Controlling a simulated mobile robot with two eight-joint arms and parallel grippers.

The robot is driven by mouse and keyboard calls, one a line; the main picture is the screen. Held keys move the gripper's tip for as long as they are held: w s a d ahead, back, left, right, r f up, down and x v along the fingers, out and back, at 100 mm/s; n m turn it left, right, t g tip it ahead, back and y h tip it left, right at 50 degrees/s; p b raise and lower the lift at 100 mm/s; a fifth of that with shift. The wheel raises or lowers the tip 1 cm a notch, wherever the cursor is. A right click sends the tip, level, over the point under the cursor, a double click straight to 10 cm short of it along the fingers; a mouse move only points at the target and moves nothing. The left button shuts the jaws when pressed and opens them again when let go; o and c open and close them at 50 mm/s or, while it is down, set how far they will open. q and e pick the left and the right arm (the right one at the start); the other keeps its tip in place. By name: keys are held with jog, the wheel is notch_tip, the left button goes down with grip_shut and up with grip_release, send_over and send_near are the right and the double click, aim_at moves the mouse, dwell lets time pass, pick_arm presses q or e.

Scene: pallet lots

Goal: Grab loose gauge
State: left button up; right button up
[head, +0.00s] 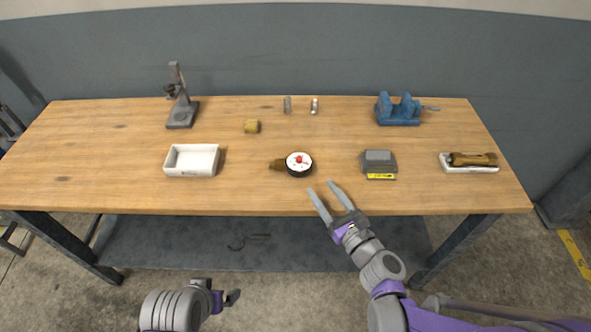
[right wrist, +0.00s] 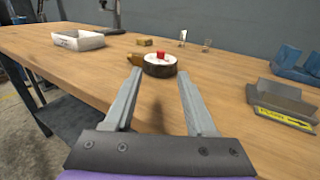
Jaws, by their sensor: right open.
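The gauge (head: 299,164) is a round dial with a white face, black rim, red centre and a brass stem pointing left. It lies loose on the wooden table near the middle of the front half. It also shows in the right wrist view (right wrist: 160,65), just beyond the fingertips. My right gripper (head: 324,187) is open and empty at the table's front edge, a little short of the gauge and not touching it. Its two fingers also show in the right wrist view (right wrist: 160,85). My left gripper (head: 226,299) is low in front of the table, its jaws unclear.
A white tray (head: 168,160) is left of the gauge and a brass block (head: 251,126) behind it. A grey block with a yellow label (head: 379,163) is to the right. A blue vise (head: 398,111), a stand (head: 181,113) and two small cylinders (head: 287,104) are further back.

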aim_at(301, 160)
jog(key=shift+w, duration=0.3)
jog(key=x, duration=1)
jog(key=shift+w+a, duration=0.1)
jog(key=shift+w, duration=0.05)
jog(key=shift+r, duration=0.1)
grip_shut()
dwell(0.8)
